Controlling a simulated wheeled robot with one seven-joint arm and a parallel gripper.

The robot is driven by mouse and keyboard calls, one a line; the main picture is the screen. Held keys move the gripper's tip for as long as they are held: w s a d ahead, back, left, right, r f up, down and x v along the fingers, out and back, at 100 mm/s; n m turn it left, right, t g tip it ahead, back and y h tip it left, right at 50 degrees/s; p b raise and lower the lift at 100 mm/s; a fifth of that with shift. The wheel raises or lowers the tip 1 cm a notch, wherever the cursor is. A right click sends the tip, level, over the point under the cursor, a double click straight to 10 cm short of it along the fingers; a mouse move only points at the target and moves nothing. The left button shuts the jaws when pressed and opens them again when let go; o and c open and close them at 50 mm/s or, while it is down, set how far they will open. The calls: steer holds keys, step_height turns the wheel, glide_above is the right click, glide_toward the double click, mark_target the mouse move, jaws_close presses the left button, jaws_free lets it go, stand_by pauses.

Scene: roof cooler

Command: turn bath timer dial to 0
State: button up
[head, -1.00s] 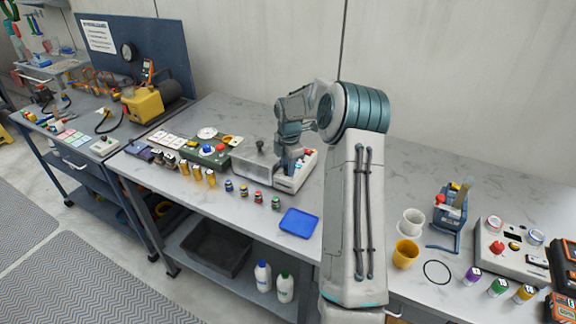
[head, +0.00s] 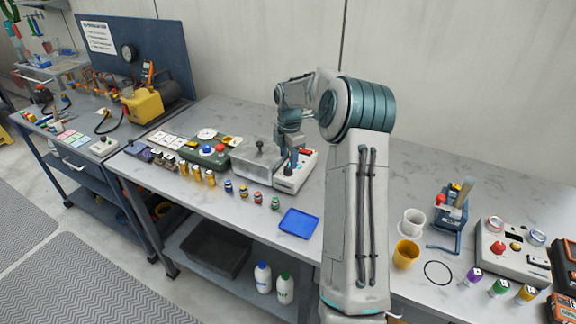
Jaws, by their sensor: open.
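A white control box (head: 297,180) stands on the bench against the right side of a grey, lidded bath (head: 256,160). A small dark knob (head: 288,171) shows on its front part; it looks like the timer dial, but its marks and setting are too small to read. My gripper (head: 293,160) is over the box, just behind the dark knob, pointing down. It is open, with nothing visible in it. The fingertips are small and partly hidden, so I cannot tell whether they touch the box.
A red button (head: 307,153) is on the box's back right. Several small bottles (head: 243,191) line the bench in front of the bath, with a blue tray (head: 299,223) to the right. A green device (head: 204,155) stands left of the bath. The bench behind my arm is clear.

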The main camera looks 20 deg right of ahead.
mark_target(289, 169)
step_height(289, 169, up, 10)
steer(key=shift+s+f+b, duration=0.15)
steer(key=shift+s+b, duration=0.1)
steer(key=shift+b, duration=0.05)
stand_by(0.3)
